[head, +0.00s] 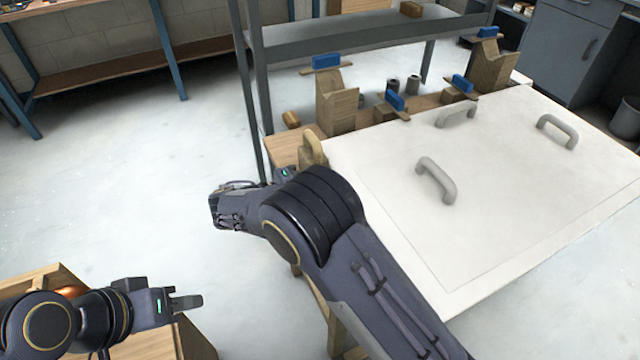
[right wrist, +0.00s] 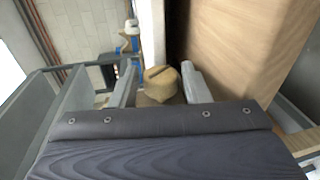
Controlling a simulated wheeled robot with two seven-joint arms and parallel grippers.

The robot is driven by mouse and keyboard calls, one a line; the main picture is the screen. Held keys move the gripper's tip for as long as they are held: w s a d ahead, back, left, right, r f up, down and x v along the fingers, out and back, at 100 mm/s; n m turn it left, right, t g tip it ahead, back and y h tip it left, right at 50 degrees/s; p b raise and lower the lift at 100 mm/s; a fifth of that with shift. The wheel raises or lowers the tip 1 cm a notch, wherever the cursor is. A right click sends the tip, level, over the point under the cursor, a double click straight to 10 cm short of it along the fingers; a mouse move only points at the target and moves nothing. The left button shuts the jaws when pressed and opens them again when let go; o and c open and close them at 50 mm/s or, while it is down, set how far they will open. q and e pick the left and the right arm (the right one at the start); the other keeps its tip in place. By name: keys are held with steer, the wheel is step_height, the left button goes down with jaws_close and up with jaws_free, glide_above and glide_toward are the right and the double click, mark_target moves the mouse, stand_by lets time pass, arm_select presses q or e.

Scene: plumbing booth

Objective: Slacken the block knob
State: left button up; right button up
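A tan, rounded wooden knob (right wrist: 160,82) with a dark line across its top shows in the right wrist view. My right gripper (right wrist: 160,88) is open, with one finger on each side of the knob in that view. A gap shows at the left finger; whether the right finger touches is unclear. In the head view, a tan wooden piece (head: 313,148) stands at the table's near left corner, and my right arm hides much of the right gripper. My left gripper (head: 186,302) is at the lower left, away from the table; its finger opening cannot be made out.
A white panel (head: 560,190) with several grey handles covers much of the table. Wooden blocks (head: 337,107) with blue-topped pieces (head: 326,62) stand along its back edge. A grey shelf frame (head: 370,42) rises behind. Floor at the left (head: 110,180) is clear.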

steer(key=shift+o, duration=1)
steer(key=v, duration=0.7)
steer(key=shift+s+a, duration=0.2)
steer(key=shift+a, duration=0.15)
steer(key=shift+o, duration=0.2)
